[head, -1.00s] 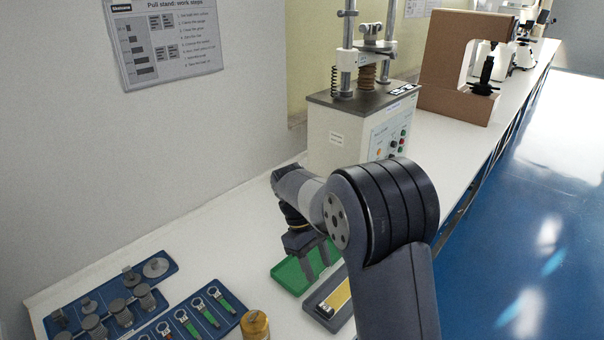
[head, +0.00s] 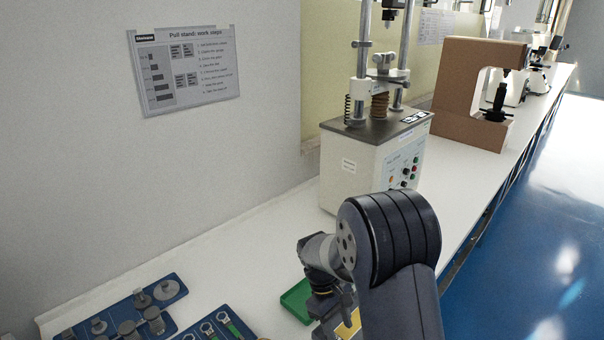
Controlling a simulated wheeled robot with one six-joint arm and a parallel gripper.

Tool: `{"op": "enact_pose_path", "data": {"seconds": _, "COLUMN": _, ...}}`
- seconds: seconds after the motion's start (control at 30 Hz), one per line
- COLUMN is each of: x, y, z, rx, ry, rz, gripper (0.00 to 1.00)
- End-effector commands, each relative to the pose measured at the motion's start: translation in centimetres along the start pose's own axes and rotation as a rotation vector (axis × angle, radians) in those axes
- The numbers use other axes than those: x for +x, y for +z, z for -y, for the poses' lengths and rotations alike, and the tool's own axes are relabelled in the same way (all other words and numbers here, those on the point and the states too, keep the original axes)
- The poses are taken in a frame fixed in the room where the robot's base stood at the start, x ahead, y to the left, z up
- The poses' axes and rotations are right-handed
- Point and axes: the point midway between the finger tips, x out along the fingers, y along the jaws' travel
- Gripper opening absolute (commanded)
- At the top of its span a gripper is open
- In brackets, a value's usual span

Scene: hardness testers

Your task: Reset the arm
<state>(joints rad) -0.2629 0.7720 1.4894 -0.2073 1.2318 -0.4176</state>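My arm rises from the lower right of the head view and bends down to my gripper (head: 335,308) over the white bench. The gripper points down, with its fingers apart and nothing seen between them. Part of it is hard to make out against the things below. A green tray (head: 296,301) lies just left of and beyond the gripper. A yellow-topped grey holder (head: 348,326) lies beneath it, mostly hidden by my arm.
A pull stand (head: 366,165) stands behind my arm. A brown C-shaped frame (head: 460,98) is farther right. Blue trays with grey parts (head: 130,315) and green-handled tools (head: 233,329) lie front left. A work-steps sheet (head: 187,70) hangs on the wall. Blue floor lies right.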

Motion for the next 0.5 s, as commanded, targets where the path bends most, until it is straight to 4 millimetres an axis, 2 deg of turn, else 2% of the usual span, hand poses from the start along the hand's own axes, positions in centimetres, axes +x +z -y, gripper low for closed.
{"op": "enact_pose_path", "data": {"seconds": 0.03, "x": -1.1, "y": 0.5, "z": 0.0, "rx": 0.0, "ry": 0.0, "rz": 0.0, "gripper": 0.45}}
{"op": "enact_pose_path", "data": {"seconds": 0.2, "x": -2.0, "y": 0.8, "z": 0.0, "rx": 0.0, "ry": -0.001, "rz": 0.001, "gripper": 0.45}}
{"op": "enact_pose_path", "data": {"seconds": 0.5, "x": -2.3, "y": 1.0, "z": 0.0, "rx": 0.0, "ry": -0.001, "rz": 0.002, "gripper": 0.45}}
